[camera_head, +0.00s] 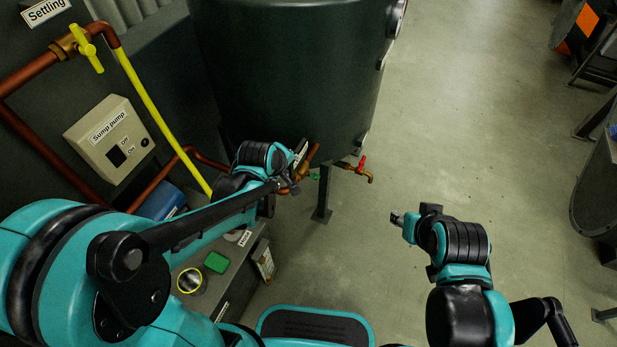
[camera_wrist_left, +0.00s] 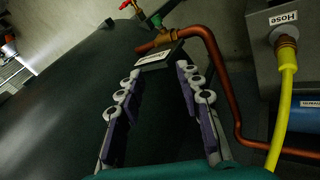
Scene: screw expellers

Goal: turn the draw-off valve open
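My left gripper (camera_head: 291,172) is beside the copper pipework at the foot of the dark tank (camera_head: 290,70). In the left wrist view the gripper (camera_wrist_left: 158,74) has its two fingers spread, with nothing between them. A small tag (camera_wrist_left: 160,57), too blurred to read, is just beyond the fingertips, in front of a brass fitting on a copper pipe. A green handle (camera_wrist_left: 157,20) shows behind it. A red-handled tap (camera_head: 361,165) sits to the right. No readable label marks the draw-off valve. My right gripper (camera_head: 404,219) hangs over open floor.
A sump pump switch box (camera_head: 108,138) and a yellow hose (camera_head: 150,105) are at the left. A low bench (camera_head: 215,285) with a green item (camera_head: 216,262) stands below my left arm. A tank leg (camera_head: 323,195) is near the gripper.

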